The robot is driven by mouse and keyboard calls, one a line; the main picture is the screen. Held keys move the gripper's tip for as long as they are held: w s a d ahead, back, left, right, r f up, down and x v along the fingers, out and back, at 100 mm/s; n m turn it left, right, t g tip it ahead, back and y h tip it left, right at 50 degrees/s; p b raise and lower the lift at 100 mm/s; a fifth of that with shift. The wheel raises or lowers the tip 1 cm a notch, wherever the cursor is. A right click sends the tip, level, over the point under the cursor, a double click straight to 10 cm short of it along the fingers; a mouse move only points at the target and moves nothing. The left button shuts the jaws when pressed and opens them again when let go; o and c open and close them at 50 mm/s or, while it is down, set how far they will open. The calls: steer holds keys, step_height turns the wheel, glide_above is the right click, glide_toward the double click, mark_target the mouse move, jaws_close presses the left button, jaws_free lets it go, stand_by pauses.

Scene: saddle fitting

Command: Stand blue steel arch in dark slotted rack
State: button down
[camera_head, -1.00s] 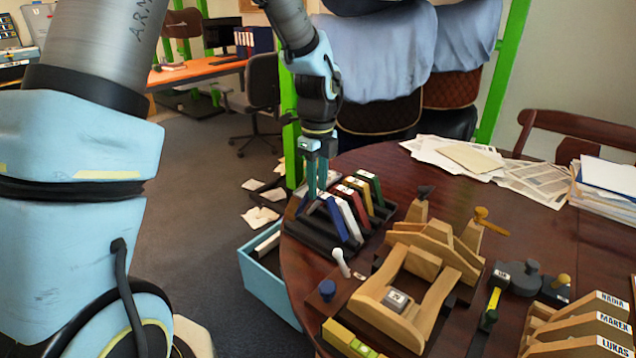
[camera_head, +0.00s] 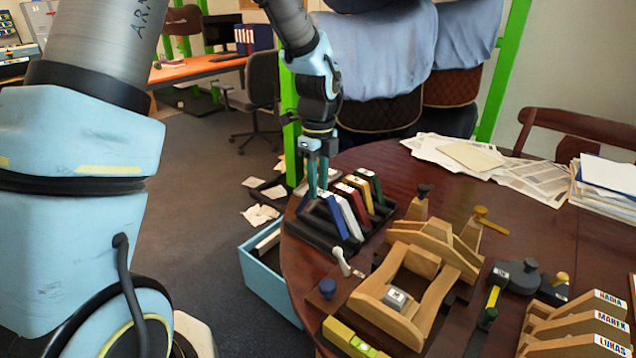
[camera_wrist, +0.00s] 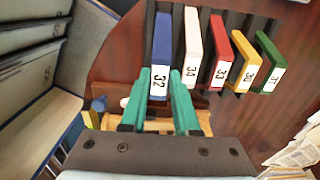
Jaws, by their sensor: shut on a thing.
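The blue steel arch (camera_head: 333,212) is in the dark slotted rack (camera_head: 318,240), leaning in its left part beside the white, red, yellow and green arches. It also shows in the wrist view (camera_wrist: 161,50) with a label reading 32. My gripper (camera_head: 317,192) is above the left end of the rack. In the wrist view its green fingers (camera_wrist: 168,98) are at the labelled end of the blue arch, shut on it. How deep the arch sits in its slot is hidden.
A white arch (camera_head: 350,212) stands close to the right of the blue one. A wooden fixture (camera_head: 420,270) stands on the table to the right. A blue open box (camera_head: 268,275) is below the table's left edge.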

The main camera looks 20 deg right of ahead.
steer(key=shift+f+b, duration=0.6)
steer(key=shift+f, duration=1.3)
stand_by(1.4)
stand_by(1.3)
steer(key=shift+c, duration=0.9)
jaws_free()
steer(key=shift+r+p, duration=2.5)
steer(key=shift+r, duration=0.1)
steer(key=shift+r+p, duration=1.4)
steer(key=shift+p, duration=0.15)
